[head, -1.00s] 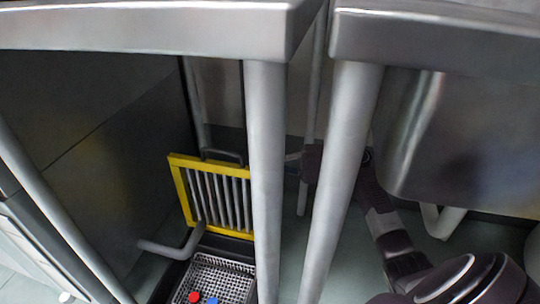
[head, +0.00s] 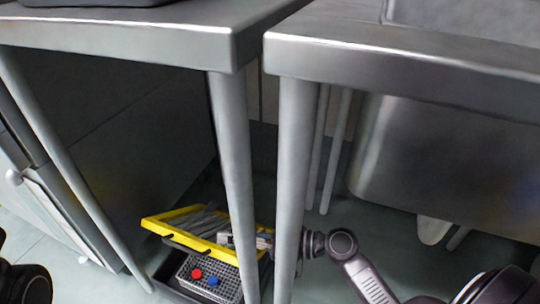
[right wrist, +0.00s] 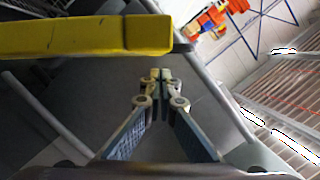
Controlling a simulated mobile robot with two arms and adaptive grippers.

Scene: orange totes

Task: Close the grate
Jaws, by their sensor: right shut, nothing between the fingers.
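The grate (head: 188,222) has a yellow frame and grey bars. It is tilted partway over a drain box (head: 172,283) that holds a mesh basket, with a dark handle along its near edge. My right gripper (head: 228,240) reaches in behind a table leg to the grate's right side, and the leg partly hides it. In the right wrist view my right gripper (right wrist: 160,76) is shut and empty, and the yellow frame (right wrist: 90,36) crosses just beyond its fingertips. Whether they touch, I cannot tell. My left gripper is not in view.
A red knob (head: 197,274) and a blue knob (head: 212,281) show at the basket. A steel sink (head: 450,160) hangs at the right.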

